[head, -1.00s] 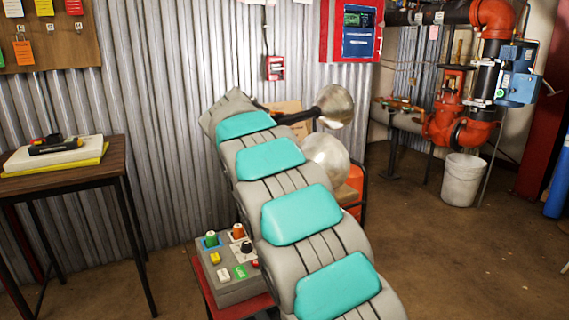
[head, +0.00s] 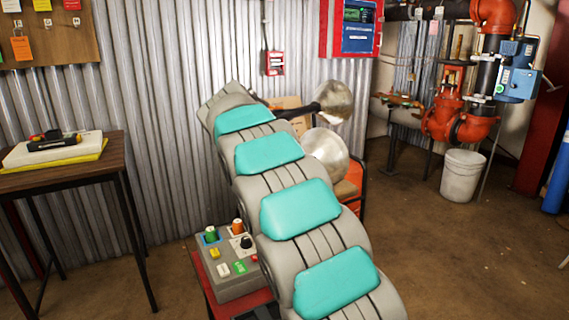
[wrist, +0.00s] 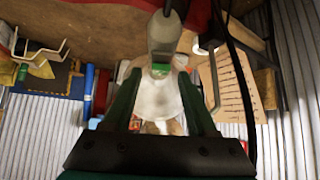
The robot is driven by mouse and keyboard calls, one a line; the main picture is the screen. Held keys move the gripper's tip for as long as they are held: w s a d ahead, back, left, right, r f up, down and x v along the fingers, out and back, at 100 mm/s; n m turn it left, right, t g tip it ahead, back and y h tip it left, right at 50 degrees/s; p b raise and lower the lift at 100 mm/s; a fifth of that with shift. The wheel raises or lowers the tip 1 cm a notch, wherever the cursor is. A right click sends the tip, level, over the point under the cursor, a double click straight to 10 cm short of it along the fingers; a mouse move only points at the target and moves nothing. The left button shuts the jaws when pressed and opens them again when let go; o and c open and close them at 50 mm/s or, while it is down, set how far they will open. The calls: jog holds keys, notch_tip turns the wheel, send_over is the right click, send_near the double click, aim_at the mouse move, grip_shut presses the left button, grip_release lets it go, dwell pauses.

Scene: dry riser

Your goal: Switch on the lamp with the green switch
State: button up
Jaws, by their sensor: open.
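In the wrist view a pale grey lamp neck with a green switch (wrist: 160,69) on its end shows between my fingers, with a whitish rounded shade (wrist: 158,98) beyond it. My gripper (wrist: 160,76) is open, its two dark green fingers on either side of the switch. I cannot tell whether they touch anything. In the head view two silvery lamp shades, an upper one (head: 334,101) and a lower one (head: 326,150), stand behind my grey and teal arm. Which one carries the green switch cannot be told there.
A grey control box (head: 235,283) with a green knob (head: 211,234), an orange knob and several buttons stands left of my arm. A wooden table (head: 70,171) is at the left. Red pipes (head: 470,128) and a white bucket (head: 461,176) are at the right. Floor there is clear.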

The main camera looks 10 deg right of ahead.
jog(key=v, duration=0.7)
jog(key=shift+a+r, duration=0.1)
jog(key=s+d+f+n+g+y+p, duration=0.15)
jog(key=s+d+f, duration=0.25)
jog(key=s, duration=0.8)
jog(key=s+d+f+n+g+y, duration=0.1)
jog(key=s+d+f+n+g, duration=0.3)
jog(key=s, duration=0.8)
jog(key=s+a+f+n+y, duration=0.1)
jog(key=s+f, duration=0.3)
jog(key=s, duration=0.5)
jog(key=s+a+f+n+g+y+p, duration=0.1)
jog(key=s+f, duration=0.3)
jog(key=s, duration=0.5)
jog(key=s+a+f+n+g+y, duration=0.1)
jog(key=s+f, duration=0.3)
jog(key=s, duration=0.5)
jog(key=shift+a+f+n+y+p, duration=0.3)
jog(key=shift+a+n+y+p, duration=0.1)
jog(key=shift+a+n+y, duration=0.15)
jog(key=shift+s, duration=0.15)
dwell(0.7)
